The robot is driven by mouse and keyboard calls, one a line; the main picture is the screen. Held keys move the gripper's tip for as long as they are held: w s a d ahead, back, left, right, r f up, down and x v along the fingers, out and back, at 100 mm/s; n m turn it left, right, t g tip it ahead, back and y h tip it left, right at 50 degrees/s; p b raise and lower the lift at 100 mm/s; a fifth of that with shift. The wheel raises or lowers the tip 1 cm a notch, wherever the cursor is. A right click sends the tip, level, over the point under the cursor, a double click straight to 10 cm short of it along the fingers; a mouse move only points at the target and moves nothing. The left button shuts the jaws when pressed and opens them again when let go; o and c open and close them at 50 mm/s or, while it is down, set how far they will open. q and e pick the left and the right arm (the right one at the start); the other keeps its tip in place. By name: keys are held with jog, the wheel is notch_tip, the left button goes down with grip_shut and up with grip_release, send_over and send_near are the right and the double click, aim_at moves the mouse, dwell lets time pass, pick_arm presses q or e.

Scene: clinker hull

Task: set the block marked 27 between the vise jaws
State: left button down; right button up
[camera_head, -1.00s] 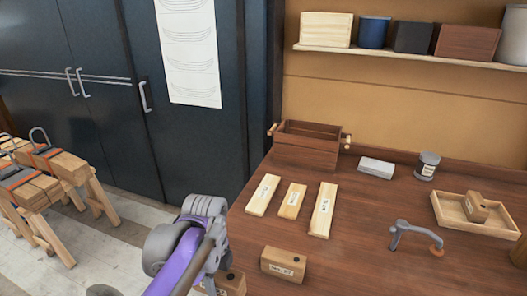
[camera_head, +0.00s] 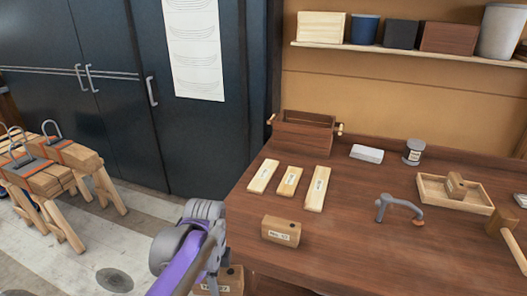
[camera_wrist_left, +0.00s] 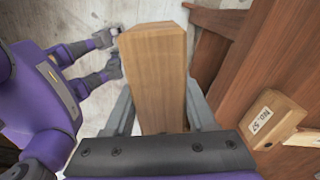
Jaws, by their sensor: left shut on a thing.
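My left gripper (camera_wrist_left: 160,95) is shut on a plain wooden block (camera_wrist_left: 155,55), with a grey finger on each side of it. In the head view the held block (camera_head: 232,279) shows at the lower edge, below my left arm, beside the bench's front left edge. Its label is partly cut off and seems to end in 27. A similar block (camera_head: 281,231) lies on the bench; its label reads No. 57 in the left wrist view (camera_wrist_left: 272,119). I cannot make out the vise jaws in either view.
Three labelled wooden strips (camera_head: 289,181), an open wooden box (camera_head: 305,133), a grey block (camera_head: 367,153), a tin (camera_head: 413,152), a tray (camera_head: 480,205) holding a small block, a grey bent tool (camera_head: 398,205) and a mallet (camera_head: 504,232) are on the bench. Sawhorses (camera_head: 60,175) stand left.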

pick_arm(q)
jog(key=w+a+f+n, duration=0.2)
jog(key=a+f+n, duration=0.1)
jog(key=f+n, duration=0.5)
jog(key=w+a+f+n, duration=0.3)
jog(key=f+n, duration=0.6)
jog(key=n, duration=0.1)
jog(key=shift+w+f+n, duration=0.3)
jog(key=shift+w+n, duration=0.05)
jog(key=shift+n, duration=0.05)
jog(key=shift+a, duration=0.1)
